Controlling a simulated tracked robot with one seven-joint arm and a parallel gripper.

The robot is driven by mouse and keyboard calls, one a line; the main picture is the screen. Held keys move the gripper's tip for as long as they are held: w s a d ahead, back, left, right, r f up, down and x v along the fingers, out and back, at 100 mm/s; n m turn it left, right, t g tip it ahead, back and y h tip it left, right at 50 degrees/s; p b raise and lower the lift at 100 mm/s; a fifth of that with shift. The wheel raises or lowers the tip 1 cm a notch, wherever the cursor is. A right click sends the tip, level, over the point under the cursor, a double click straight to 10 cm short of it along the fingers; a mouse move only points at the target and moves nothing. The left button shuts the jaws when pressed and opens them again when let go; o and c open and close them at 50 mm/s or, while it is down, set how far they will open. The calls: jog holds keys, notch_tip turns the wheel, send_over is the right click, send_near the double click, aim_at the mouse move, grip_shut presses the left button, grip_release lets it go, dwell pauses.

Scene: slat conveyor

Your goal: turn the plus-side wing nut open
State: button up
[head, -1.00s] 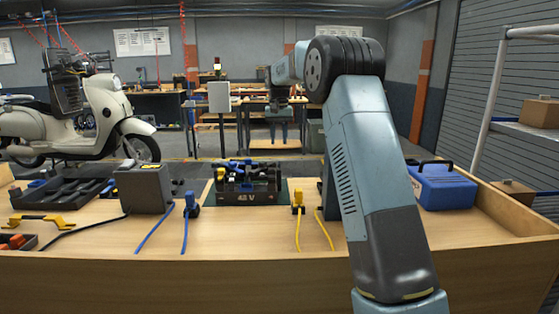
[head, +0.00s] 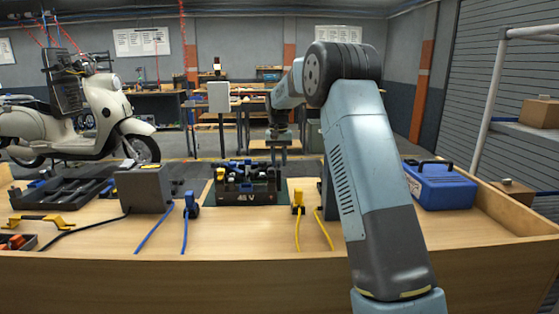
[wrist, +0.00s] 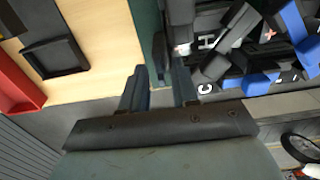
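The battery pack (head: 232,196) stands on the bench in the head view, dark with blue and grey parts on top. In the wrist view its top fills the upper right, with blue pieces (wrist: 293,22), lettered dark parts and a red plus mark (wrist: 268,34). I cannot pick out the plus-side wing nut with certainty. My gripper (head: 279,151) hangs above and behind the pack's right end in the head view. In the wrist view my gripper (wrist: 160,72) is open, its fingers apart near the pack's edge, with nothing seen held between them.
A grey box (head: 144,188) stands left of the pack, with blue and yellow cable plugs (head: 298,198) on the bench. A dark tray (head: 65,193) is at the left and a blue case (head: 441,187) at the right. The front of the bench is mostly clear.

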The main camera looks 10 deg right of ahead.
grip_shut()
jog(key=shift+d, duration=0.15)
